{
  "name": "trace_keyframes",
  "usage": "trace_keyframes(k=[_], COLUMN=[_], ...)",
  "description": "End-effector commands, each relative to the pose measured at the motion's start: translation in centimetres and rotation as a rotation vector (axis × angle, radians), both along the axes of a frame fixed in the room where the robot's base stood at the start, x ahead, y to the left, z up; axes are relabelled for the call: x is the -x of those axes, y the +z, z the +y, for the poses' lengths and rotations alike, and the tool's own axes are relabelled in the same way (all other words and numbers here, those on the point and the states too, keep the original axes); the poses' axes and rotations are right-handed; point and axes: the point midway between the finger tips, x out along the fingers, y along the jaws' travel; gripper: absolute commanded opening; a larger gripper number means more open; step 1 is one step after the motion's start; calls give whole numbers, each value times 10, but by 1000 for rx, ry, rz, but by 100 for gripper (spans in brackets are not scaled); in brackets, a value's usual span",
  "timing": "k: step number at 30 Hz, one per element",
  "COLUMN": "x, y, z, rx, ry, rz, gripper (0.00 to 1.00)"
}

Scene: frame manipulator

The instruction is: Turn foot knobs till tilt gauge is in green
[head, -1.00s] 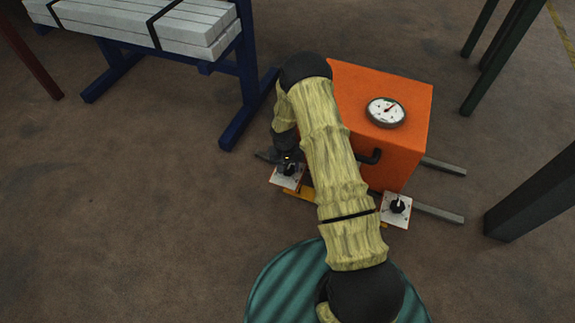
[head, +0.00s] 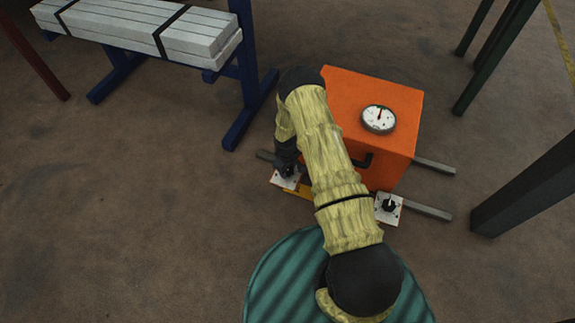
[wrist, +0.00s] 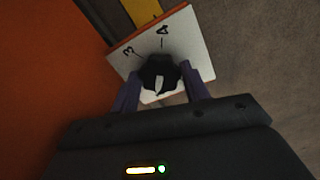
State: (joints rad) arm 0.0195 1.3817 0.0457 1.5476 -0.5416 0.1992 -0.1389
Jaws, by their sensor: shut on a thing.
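The orange box (head: 372,88) has a round white tilt gauge (head: 379,118) on top. My gripper (wrist: 160,88) is shut on the left foot knob (wrist: 157,68), a black knob with a white pointer mark, one finger on each side. The white dial plate (wrist: 196,48) under it shows a 3 and a 4. In the head view my arm partly hides this knob. The right foot knob (head: 389,205) stands free on its own white plate (head: 380,216).
A dark handle (head: 365,161) juts from the box front. Grey bars (head: 428,211) stick out low at the sides. A blue rack (head: 243,95) with pale beams (head: 150,25) stands at left, a dark post (head: 525,190) at right. Bare floor lies at lower left.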

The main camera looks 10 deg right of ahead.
Motion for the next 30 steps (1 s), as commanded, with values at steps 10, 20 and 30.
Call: trace_keyframes(k=[10,20,30], x=[-1,0,0], y=[0,0,0], z=[2,2,1], rx=[-5,-4,-3], ry=[128,136,136], rz=[-2,0,-1], gripper=[23,23,67])
